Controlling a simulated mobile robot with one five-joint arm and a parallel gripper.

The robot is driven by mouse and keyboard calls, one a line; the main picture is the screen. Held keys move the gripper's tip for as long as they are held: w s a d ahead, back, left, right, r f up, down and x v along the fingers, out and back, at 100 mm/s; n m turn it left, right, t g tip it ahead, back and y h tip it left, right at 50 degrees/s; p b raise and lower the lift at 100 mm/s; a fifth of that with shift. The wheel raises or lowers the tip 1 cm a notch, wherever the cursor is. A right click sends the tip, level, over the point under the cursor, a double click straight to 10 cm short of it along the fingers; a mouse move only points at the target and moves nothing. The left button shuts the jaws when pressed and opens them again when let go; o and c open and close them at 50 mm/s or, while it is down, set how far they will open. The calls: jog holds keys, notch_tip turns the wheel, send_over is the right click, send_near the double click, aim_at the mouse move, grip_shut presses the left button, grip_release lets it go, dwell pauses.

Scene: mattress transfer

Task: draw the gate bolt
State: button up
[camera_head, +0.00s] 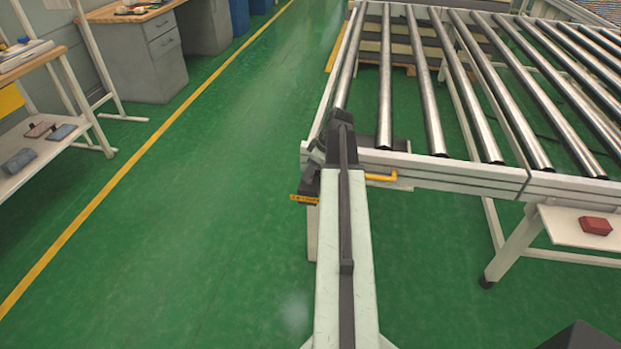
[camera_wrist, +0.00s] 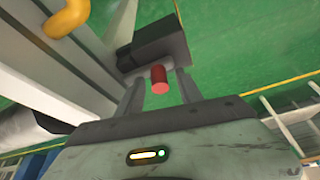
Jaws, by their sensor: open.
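In the wrist view my gripper (camera_wrist: 160,82) is open, with its two grey fingers apart. A short red cylindrical knob (camera_wrist: 159,74) shows between the fingers, with visible gaps on both sides. The knob stands in front of a dark block (camera_wrist: 156,46) beside a pale frame post; it looks like part of the bolt. In the head view my arm reaches to the near left corner of the roller conveyor (camera_head: 450,172). My arm and wrist hide the knob and fingertips there.
A yellow handle (camera_head: 382,177) sits on the conveyor frame just right of my arm. It also shows in the wrist view (camera_wrist: 67,20). A yellow label (camera_head: 304,198) is left of my arm. A red box (camera_head: 595,225) lies on a lower shelf. The green aisle at left is clear.

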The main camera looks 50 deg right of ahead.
grip_shut()
jog(key=shift+s, duration=0.1)
dwell(1.3)
